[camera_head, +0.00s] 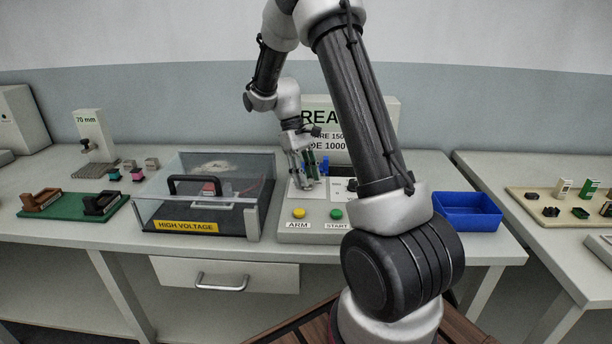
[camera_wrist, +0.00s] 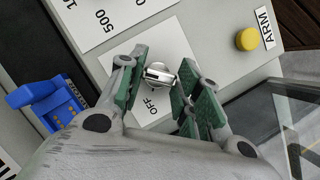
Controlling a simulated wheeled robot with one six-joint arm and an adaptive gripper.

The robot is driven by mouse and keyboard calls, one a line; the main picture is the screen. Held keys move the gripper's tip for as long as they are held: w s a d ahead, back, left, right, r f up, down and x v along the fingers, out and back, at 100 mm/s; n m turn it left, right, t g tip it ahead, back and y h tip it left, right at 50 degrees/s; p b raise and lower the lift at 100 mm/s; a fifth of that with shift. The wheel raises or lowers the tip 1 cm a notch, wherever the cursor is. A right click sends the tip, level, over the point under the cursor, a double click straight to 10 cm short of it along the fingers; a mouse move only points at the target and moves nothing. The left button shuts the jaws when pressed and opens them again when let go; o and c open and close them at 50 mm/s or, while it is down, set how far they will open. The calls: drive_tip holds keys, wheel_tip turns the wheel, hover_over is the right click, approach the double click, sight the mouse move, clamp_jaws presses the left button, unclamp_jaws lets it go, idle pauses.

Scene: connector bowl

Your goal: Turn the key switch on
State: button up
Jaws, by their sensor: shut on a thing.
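The key switch (camera_wrist: 160,73) shows in the wrist view as a silver knob on a white plate (camera_wrist: 150,112) marked OFF. The green pads of my gripper (camera_wrist: 157,80) lie on either side of the knob and are shut on it. A second label on the plate is not readable, so I cannot tell the switch's exact position. In the head view my gripper (camera_head: 306,182) reaches down to the upper left of the grey control panel (camera_head: 315,238), and hides the switch there.
A yellow ARM button (camera_head: 299,213) and a green START button (camera_head: 337,214) sit at the panel's front. A clear-lidded HIGH VOLTAGE box (camera_head: 200,227) stands close on the left. A blue bin (camera_head: 468,212) is on the right. A blue connector (camera_wrist: 50,103) is near my gripper.

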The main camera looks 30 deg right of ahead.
idle(0.4)
drive_tip(key=o, duration=1)
drive_tip(key=shift+r, duration=0.1)
drive_tip(key=v, duration=1.1)
drive_tip(key=shift+w+d+r, duration=0.1)
drive_tip(key=shift+w+r, duration=0.15)
drive_tip(key=shift+r, duration=0.1)
drive_tip(key=shift+s, duration=0.1)
